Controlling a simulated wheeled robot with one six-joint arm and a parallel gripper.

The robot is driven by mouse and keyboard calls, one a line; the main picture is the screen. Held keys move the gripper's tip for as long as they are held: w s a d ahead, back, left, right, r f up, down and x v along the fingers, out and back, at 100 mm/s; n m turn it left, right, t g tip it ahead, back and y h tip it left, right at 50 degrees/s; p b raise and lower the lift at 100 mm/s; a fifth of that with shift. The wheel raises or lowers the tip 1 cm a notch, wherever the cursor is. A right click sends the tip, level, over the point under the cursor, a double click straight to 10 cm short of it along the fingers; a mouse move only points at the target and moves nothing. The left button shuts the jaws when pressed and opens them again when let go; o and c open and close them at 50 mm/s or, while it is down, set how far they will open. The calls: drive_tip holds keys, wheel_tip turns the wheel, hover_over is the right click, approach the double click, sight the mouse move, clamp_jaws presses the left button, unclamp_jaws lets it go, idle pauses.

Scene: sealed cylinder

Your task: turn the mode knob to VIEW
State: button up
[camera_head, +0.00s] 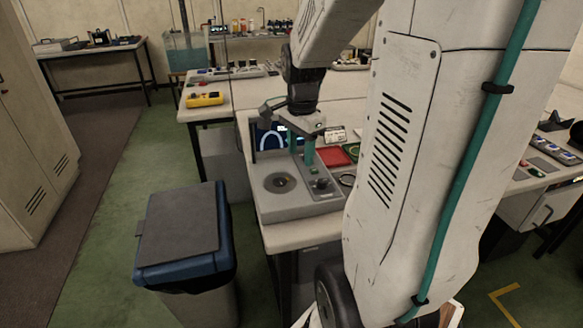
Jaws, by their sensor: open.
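A grey console (297,207) stands at the near corner of a pale bench. A small dark knob (320,184) sits on the right part of its top, perhaps the mode knob; its markings, including VIEW, are too small to read. My gripper (301,156) hangs pointing down over the back of the console, with its two teal fingers apart and nothing seen between them. The fingertips appear behind and a little left of the knob, and I cannot tell their height above the panel. A round recess (280,183) lies left of the knob.
A dark screen (268,137) stands behind the console, and a red tray (333,156) lies to the right. A blue-rimmed bin (185,240) stands left of the bench. My arm hides much of the right side. Green floor (105,225) is clear at left.

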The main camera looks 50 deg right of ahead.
sight(323, 180)
drive_tip(key=d+f+m, duration=0.2)
drive_tip(key=d, duration=0.1)
drive_tip(key=d+f+m, duration=0.2)
drive_tip(key=d, duration=0.1)
drive_tip(key=d+f+m, duration=0.2)
drive_tip(key=d, duration=0.1)
drive_tip(key=shift+s+d+m, duration=0.2)
drive_tip(key=shift+d+m, duration=0.05)
drive_tip(key=shift+m, duration=0.05)
drive_tip(key=shift+d+f, duration=0.15)
drive_tip(key=shift+f, duration=0.15)
wheel_tip(323, 180, down, 7)
drive_tip(key=shift+f, duration=0.1)
drive_tip(key=c, duration=1)
